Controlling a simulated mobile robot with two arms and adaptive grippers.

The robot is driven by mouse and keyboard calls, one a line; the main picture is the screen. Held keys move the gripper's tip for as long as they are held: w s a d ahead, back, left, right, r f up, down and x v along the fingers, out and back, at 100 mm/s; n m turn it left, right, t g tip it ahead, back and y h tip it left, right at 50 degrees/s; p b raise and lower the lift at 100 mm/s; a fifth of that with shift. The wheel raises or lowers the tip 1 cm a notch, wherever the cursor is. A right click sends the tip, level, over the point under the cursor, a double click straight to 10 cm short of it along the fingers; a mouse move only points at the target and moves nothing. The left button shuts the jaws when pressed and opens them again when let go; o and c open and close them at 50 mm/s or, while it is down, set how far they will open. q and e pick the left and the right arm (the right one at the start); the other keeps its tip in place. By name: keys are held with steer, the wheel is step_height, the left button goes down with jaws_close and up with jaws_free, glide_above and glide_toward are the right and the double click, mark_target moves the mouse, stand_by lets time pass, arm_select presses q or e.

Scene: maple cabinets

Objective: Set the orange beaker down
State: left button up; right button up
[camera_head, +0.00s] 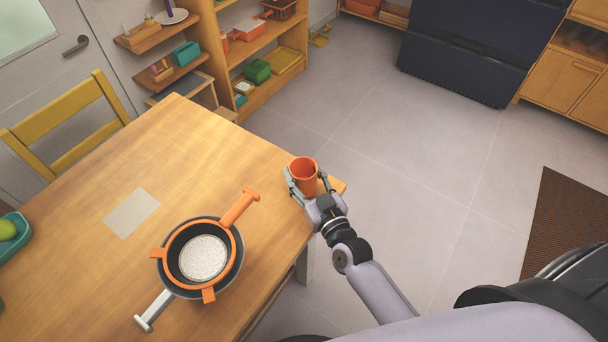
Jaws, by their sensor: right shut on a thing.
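The orange beaker (303,170) is upright at the right corner of the wooden table (185,140). My right gripper (306,186) is shut on it, with a finger on each side. The gripper hides the beaker's lower part, so I cannot tell whether its base touches the tabletop. My left gripper is not in view.
A grey pan with an orange-rimmed strainer (237,210) in it stands on the table, left of the beaker. A pale square sheet (131,213) lies further left. A teal tray (14,238) with a green item is at the left edge. The table's far part is clear.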

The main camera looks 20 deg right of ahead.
steer(key=shift+f, duration=0.15)
steer(key=o, duration=1.3)
steer(key=s+d, duration=0.1)
steer(key=s, duration=1.1)
steer(key=shift+d+b, duration=0.35)
steer(key=shift+b, duration=0.05)
